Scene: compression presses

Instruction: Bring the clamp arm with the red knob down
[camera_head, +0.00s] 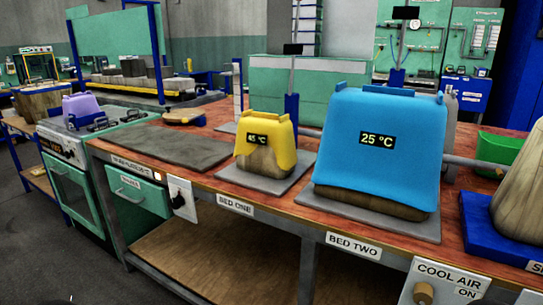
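No red knob shows in this view, and I cannot make out which clamp arm bears it. A blue upright post with a grey rod and black top (292,49) stands behind the yellow-draped form (277,130). A second such post with a black top (405,12) stands behind the blue-draped form (375,160). A grey horizontal rod (475,163) reaches right from beside the blue cover; its far end is not clear. Neither of my grippers is in view.
The forms sit on grey plates marked BED ONE (235,206) and BED TWO (353,246) on the wooden bench. A green bin (500,150) and blue tray (490,235) with a wooden form crowd the right. A dark mat (165,147) lies clear at left, beyond it an oven (75,190).

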